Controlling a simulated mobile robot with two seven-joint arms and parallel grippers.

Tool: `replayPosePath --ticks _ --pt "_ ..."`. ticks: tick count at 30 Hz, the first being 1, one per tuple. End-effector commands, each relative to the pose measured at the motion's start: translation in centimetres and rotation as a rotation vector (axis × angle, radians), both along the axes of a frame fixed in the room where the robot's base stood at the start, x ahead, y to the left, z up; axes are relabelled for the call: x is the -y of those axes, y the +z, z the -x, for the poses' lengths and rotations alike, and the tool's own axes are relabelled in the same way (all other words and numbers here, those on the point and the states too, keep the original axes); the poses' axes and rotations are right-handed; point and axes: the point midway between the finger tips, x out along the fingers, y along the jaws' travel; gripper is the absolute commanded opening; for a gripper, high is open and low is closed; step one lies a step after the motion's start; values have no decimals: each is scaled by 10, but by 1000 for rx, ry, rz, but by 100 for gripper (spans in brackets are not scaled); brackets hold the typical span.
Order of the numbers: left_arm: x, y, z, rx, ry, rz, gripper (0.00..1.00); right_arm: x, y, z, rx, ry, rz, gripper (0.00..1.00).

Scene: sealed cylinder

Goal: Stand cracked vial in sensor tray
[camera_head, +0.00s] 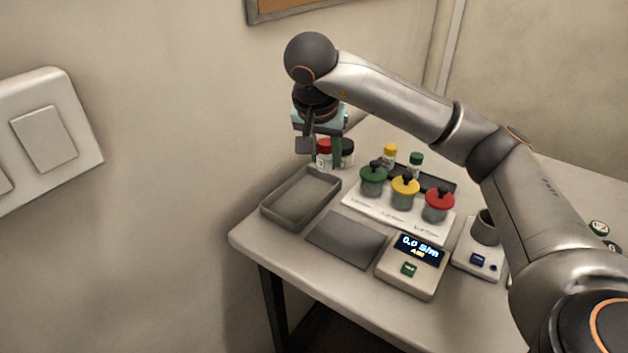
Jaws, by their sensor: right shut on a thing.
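My right gripper (320,150) points down above the back left of the table, beyond the shallow grey tray. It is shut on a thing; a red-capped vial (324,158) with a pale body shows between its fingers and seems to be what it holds. The vial looks upright; its lower end and any crack cannot be made out. A shallow grey tray (270,212) lies empty in front of the gripper. I cannot tell whether this is the sensor tray. A meter (425,280) reading 0.0 S/m stands near the front edge. My left gripper is out of view.
A dark-capped bottle (347,150) stands right beside the red-capped vial. Green (373,180), yellow (404,192) and red (438,205) lidded jars stand on a white board. Yellow- and green-capped vials stand behind. A flat grey pad (346,238) lies clear. A grey cup device (484,230) stands right.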

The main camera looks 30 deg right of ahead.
Motion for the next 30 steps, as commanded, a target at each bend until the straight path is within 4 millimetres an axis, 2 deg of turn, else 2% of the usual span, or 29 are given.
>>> replayPosePath --ticks 3,6,11,17,24,30 --pt "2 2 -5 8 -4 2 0 8 -16 -23 -5 -2 -1 0" --pt "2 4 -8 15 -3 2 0 13 -36 -38 -6 -1 -1 0" --pt "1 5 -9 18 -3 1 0 18 -56 -55 -2 1 0 0" --pt "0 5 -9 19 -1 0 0 21 -65 -63 0 1 1 0" --pt "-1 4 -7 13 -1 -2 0 22 -96 -64 -3 3 1 0" --pt "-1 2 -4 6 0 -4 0 22 -97 -65 2 3 1 0"
